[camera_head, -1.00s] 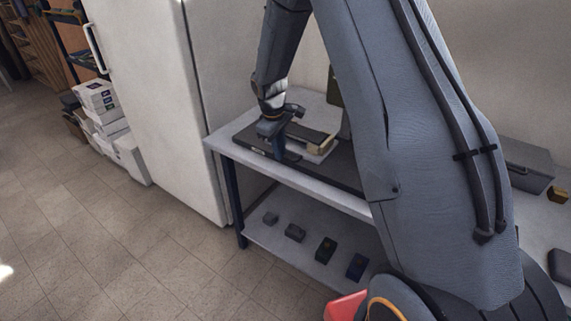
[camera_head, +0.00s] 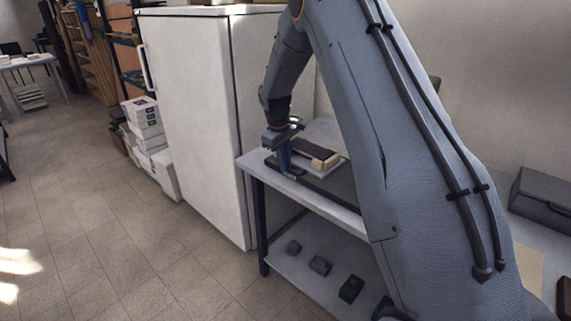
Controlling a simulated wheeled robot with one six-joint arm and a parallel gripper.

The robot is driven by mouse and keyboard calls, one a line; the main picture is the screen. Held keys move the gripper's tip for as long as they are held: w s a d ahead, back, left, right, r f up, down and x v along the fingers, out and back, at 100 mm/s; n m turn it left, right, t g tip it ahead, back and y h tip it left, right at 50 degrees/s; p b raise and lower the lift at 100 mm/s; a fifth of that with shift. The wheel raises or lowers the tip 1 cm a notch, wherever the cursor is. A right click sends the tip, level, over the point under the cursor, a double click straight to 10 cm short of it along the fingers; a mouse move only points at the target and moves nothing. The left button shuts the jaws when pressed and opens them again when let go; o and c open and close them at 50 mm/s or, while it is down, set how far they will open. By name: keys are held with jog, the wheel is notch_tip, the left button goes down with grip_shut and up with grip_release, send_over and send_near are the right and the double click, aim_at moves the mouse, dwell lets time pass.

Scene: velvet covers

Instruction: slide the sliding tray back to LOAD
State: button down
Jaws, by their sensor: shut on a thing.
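The sliding tray (camera_head: 329,168) is a pale, flat piece carrying a dark-topped tan block (camera_head: 318,152). It sits on a long dark base (camera_head: 328,187) on the table, near the base's left end. My gripper (camera_head: 284,158) points down at the tray's left side and is shut, apparently on the tray's handle. The fingers hide the handle, so the exact grip is not clear. My arm covers the right part of the base. No LOAD marking can be read.
The grey-white table (camera_head: 253,163) has a lower shelf with several small blocks (camera_head: 320,265). A white cabinet (camera_head: 200,110) stands close at the table's left end. A grey case (camera_head: 543,198) lies on the right. The tiled floor at left is open.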

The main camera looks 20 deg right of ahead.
jog(key=shift+w+a, duration=0.15)
jog(key=shift+a, duration=0.05)
jog(key=c, duration=1.8)
grip_release()
jog(key=shift+w+a, duration=0.1)
jog(key=shift+d, duration=0.2)
jog(key=shift+r, duration=0.15)
jog(key=r, duration=0.2)
jog(key=r+b, duration=0.1)
jog(key=r, duration=0.2)
jog(key=s+a+r, duration=0.1)
jog(key=r, duration=0.1)
jog(key=shift+a+r+b, duration=0.1)
jog(key=shift+r+b, duration=0.1)
jog(key=shift+b, duration=0.1)
jog(key=s+a+m, duration=0.1)
jog(key=s+m, duration=0.1)
jog(key=s, duration=1)
jog(key=s+a+f+m+y, duration=0.1)
jog(key=s+m, duration=0.1)
jog(key=s, duration=1)
jog(key=s+a+f+m, duration=0.1)
jog(key=s+m, duration=0.1)
jog(key=s, duration=1)
jog(key=shift+s+a+f+y, duration=0.15)
jog(key=shift+a+f+y, duration=0.1)
jog(key=shift+y, duration=0.15)
